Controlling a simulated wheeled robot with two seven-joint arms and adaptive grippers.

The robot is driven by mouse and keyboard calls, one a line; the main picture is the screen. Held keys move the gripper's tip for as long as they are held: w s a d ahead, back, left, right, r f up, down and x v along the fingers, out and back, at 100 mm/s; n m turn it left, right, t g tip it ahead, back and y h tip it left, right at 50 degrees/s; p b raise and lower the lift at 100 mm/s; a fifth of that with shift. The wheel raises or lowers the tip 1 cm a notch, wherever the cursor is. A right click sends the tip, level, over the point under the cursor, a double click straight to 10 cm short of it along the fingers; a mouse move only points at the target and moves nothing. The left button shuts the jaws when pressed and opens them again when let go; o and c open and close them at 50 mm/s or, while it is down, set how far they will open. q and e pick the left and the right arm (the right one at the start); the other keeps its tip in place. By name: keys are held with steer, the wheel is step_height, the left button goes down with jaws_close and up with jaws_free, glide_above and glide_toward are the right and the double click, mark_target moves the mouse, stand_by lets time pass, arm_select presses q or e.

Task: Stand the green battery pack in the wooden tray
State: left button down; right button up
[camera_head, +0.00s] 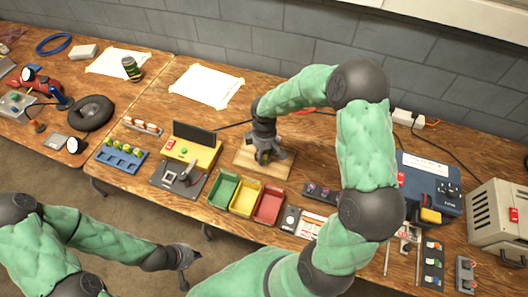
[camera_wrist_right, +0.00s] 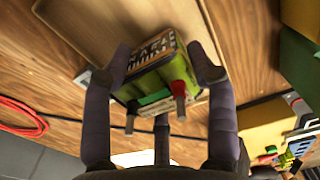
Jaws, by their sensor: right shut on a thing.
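The green battery pack (camera_wrist_right: 160,78), with a printed label and two terminals, sits between the fingers of my right gripper (camera_wrist_right: 168,75) in the right wrist view. The gripper is shut on it. The wooden tray (camera_wrist_right: 198,50) shows a raised rim behind the pack; I cannot tell whether the pack touches it. In the head view my right gripper (camera_head: 266,156) is over the tray (camera_head: 284,166), and the pack is mostly hidden there. My left gripper (camera_head: 184,262) is in front of the table, away from the tray; its fingers are too small to judge.
Green (camera_head: 223,190), yellow (camera_head: 245,198) and red (camera_head: 268,206) bins stand just in front of the tray. A yellow device (camera_head: 203,155) is to its left. A blue unit (camera_head: 430,185) and grey box (camera_head: 497,222) stand at the right. A white sheet (camera_head: 207,86) lies behind.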

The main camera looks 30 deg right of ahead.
steer(key=shift+f+b, duration=0.4)
steer(key=shift+f, duration=0.35)
stand_by(0.8)
steer(key=o, duration=1.6)
steer(key=shift+r+p, duration=2.9)
steer(key=shift+r, duration=0.65)
